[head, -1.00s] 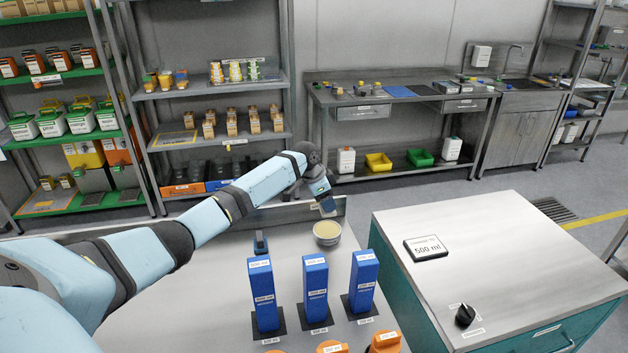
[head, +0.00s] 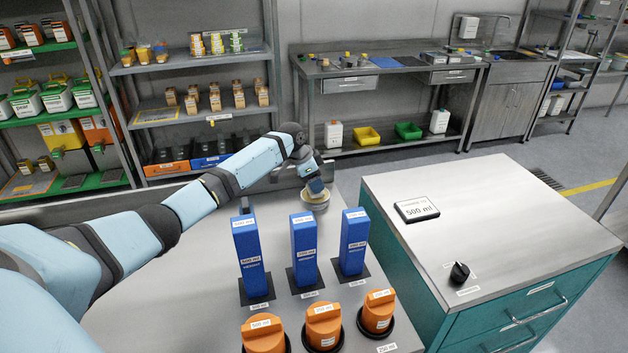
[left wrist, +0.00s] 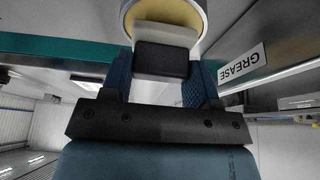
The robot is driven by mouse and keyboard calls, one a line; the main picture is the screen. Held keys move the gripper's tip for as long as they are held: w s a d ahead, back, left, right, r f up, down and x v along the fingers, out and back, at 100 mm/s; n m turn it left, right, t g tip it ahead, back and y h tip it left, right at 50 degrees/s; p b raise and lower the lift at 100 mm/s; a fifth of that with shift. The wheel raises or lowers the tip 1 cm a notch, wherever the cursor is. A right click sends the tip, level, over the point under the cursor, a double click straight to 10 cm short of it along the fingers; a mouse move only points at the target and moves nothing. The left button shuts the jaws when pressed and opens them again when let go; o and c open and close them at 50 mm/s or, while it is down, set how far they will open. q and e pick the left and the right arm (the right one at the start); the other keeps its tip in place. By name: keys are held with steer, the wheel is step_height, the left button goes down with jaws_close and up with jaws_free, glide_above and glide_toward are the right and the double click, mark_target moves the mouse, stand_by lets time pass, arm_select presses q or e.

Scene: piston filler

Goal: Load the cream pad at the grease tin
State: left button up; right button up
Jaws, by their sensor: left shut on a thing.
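The grease tin (head: 315,206) is a round grey tin at the far end of the steel bench. Its yellowish contents and pale rim show at the top of the left wrist view (left wrist: 201,14). My left gripper (head: 315,187) is at the tin, over its mouth. In the left wrist view its blue fingers are shut on the cream pad (left wrist: 165,35), which has a black block-like back (left wrist: 161,60). The pad's front end overlaps the tin's opening. Whether it touches the grease cannot be told. My right gripper is not in view.
Three blue upright blocks (head: 305,250) and three orange-topped pieces (head: 322,322) stand on the near bench. A teal cabinet (head: 490,230) with a 500 ml sign (head: 417,210) is to the right. A GREASE label (left wrist: 242,62) is beside the tin.

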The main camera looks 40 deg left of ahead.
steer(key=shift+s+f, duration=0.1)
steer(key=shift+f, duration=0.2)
arm_select(q)
steer(key=shift+f, duration=0.35)
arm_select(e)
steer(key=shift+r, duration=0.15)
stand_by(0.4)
arm_select(q)
steer(key=shift+f, duration=0.1)
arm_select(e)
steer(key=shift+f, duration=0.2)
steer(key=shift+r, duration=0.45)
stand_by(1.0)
arm_select(q)
steer(key=shift+p, duration=0.3)
stand_by(0.3)
